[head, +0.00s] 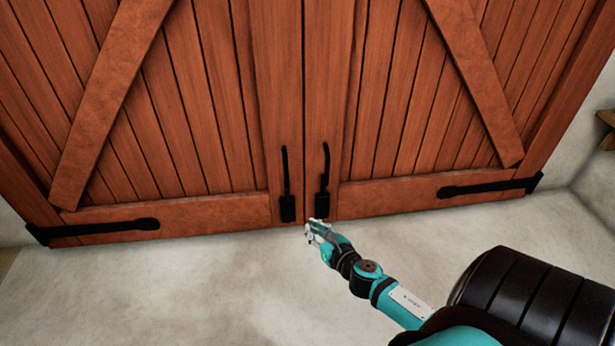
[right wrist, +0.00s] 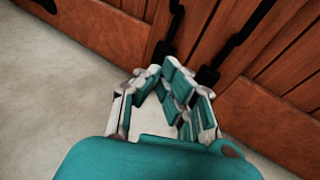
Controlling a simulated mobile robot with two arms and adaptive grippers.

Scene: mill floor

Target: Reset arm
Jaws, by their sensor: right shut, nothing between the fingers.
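My right arm reaches in from the lower right of the head view. Its teal and white gripper (head: 313,227) is shut and empty, in front of the foot of the wooden double doors. In the right wrist view the gripper (right wrist: 165,75) points toward the doors, its fingers seen from behind. I cannot tell whether it touches the door. My left gripper is not in either view.
Reddish-brown double doors (head: 220,100) fill the back and look closed. They carry black latches at left (head: 287,190) and right (head: 323,185), and black hinges (head: 95,229) low down. Pale floor (head: 170,290) is clear to the left. A wooden piece (head: 607,130) stands far right.

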